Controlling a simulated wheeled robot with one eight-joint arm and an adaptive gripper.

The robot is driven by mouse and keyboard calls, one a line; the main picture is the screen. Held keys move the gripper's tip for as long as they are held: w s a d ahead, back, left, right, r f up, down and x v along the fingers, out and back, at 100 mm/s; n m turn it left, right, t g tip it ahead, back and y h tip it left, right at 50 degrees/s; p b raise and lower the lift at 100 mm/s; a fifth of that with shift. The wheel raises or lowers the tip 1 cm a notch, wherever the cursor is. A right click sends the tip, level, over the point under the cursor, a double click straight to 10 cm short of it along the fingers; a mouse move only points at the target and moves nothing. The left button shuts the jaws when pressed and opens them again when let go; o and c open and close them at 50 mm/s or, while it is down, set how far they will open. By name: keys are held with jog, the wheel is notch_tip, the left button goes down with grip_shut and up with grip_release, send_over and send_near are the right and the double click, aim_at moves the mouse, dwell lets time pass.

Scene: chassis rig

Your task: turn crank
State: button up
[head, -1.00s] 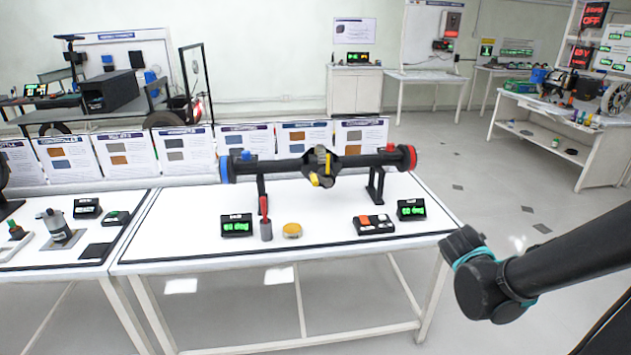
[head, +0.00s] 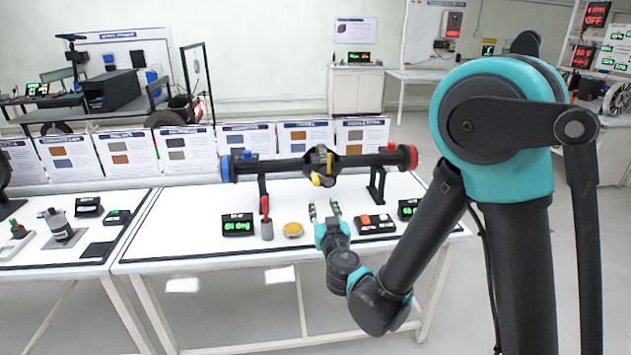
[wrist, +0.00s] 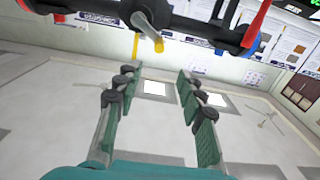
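A dark axle rig (head: 280,168) stands on two supports on the white table, with a blue end at left and a red end at right. At its middle hub, a short crank-like arm with a yellow tip (head: 316,179) points down. In the wrist view this grey rod with a yellow end (wrist: 148,30) is at the top, beyond my fingers. My gripper (head: 324,210) is over the table's front part, below and in front of the hub. In the wrist view my gripper (wrist: 158,78) is open and empty, its fingers apart from the rod.
On the table are a green-lit display (head: 237,224), a cup with a red-handled tool (head: 266,228), a yellow disc (head: 293,229) and a button box (head: 374,223). A second display at right is partly hidden by my arm. Information boards stand behind the rig.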

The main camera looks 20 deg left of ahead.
aim_at(317, 184)
jog(key=x, duration=1.6)
jog(key=shift+w, duration=0.2)
jog(key=shift+c, duration=0.6)
grip_shut()
jog(key=shift+d, duration=0.1)
